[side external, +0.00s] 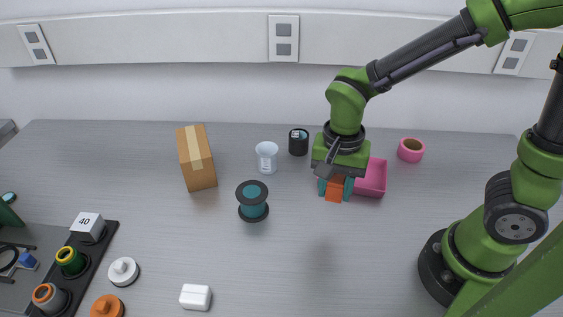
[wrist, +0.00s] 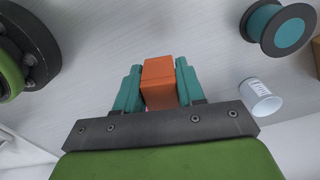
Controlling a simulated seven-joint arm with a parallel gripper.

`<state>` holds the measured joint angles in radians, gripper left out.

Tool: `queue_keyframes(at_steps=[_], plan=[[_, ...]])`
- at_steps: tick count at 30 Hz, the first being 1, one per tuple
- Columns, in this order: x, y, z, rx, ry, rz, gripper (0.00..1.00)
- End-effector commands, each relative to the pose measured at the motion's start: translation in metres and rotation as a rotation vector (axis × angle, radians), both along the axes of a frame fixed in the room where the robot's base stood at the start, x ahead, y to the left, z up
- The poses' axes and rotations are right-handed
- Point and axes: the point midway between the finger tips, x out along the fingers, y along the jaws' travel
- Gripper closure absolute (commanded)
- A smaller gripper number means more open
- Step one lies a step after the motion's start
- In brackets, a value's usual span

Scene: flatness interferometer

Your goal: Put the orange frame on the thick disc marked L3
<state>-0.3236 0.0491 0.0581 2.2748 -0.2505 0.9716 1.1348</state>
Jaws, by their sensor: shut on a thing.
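My gripper (side external: 336,188) is above the table at the near left edge of the pink tray. Its teal fingers are shut on an orange block (side external: 334,190), which also shows between the fingers in the wrist view (wrist: 159,72). The block looks box-shaped; I see no opening through it, so I cannot tell if it is the orange frame. I can read no L3 mark on any disc. A white knobbed disc (side external: 123,271) and an orange knobbed disc (side external: 107,307) lie at the lower left.
The pink tray (side external: 373,178) is beside my gripper. A teal spool (side external: 253,202), white beaker (side external: 266,157), black can (side external: 298,142), cardboard box (side external: 197,158) and pink ring (side external: 411,149) stand around. A black rack (side external: 83,262) is at left, a white box (side external: 195,297) in front.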

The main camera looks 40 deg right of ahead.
Motion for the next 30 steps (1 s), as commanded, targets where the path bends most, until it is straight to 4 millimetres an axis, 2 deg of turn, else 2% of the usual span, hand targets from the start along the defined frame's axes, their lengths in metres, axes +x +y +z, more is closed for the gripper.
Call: queue_keyframes(at_steps=[1,3,6,9,12,17,20,23,30], plan=[[0.016,-0.023,0.0,0.001,0.0,-0.033,0.95],[0.032,-0.051,0.002,0.002,-0.002,-0.043,0.95],[0.048,-0.089,0.004,0.001,-0.006,-0.029,0.95],[0.058,-0.113,0.007,0.0,-0.011,0.025,0.95],[0.063,-0.121,0.01,-0.001,-0.017,0.103,0.95],[0.067,-0.121,0.012,-0.001,-0.021,0.206,0.95],[0.075,-0.121,0.011,0.0,-0.017,0.23,0.95],[0.096,-0.121,0.008,0.0,-0.016,0.234,0.95],[0.161,-0.124,0.002,0.0,-0.018,0.233,0.95]])
